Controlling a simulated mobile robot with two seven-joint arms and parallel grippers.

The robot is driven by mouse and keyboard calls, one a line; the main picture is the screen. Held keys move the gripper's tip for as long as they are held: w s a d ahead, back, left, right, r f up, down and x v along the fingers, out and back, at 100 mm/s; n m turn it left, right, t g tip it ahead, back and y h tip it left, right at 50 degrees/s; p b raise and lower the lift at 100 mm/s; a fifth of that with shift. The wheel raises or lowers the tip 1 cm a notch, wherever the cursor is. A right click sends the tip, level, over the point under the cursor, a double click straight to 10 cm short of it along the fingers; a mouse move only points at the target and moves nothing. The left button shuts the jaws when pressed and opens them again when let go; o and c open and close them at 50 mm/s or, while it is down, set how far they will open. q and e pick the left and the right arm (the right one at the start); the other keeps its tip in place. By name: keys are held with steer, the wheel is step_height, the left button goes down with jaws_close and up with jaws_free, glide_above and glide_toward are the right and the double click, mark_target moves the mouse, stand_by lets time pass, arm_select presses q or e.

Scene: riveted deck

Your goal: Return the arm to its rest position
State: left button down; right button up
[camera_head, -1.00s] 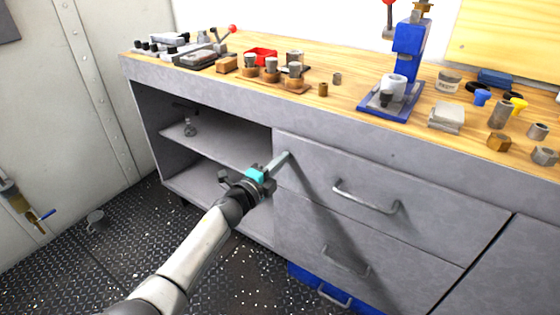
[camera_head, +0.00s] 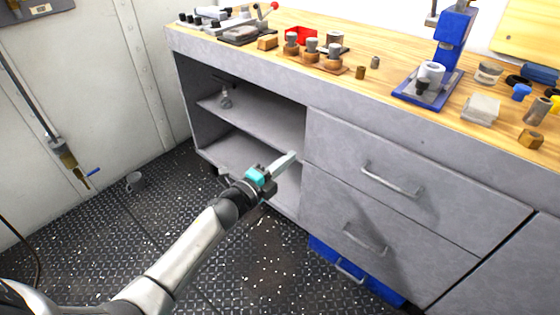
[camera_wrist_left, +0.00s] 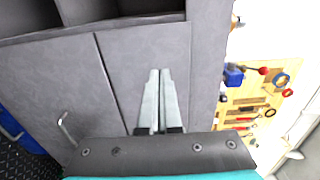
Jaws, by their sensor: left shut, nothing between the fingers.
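My left arm comes in from the lower left in the head view. Its gripper (camera_head: 284,163) is shut and empty, in front of the workbench cabinet near the left edge of the drawers. In the left wrist view the two gripper fingers (camera_wrist_left: 158,100) lie close together with nothing between them. A grey cabinet front fills the space behind them. My right gripper is not in view.
The grey workbench has an upper drawer handle (camera_head: 392,180), a lower drawer handle (camera_head: 366,240) and an open shelf (camera_head: 250,122). A blue box (camera_head: 345,268) sits low beneath the drawers. Open floor lies left of the arm.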

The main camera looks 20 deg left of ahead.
arm_select(q)
steer(key=shift+v, duration=1.3)
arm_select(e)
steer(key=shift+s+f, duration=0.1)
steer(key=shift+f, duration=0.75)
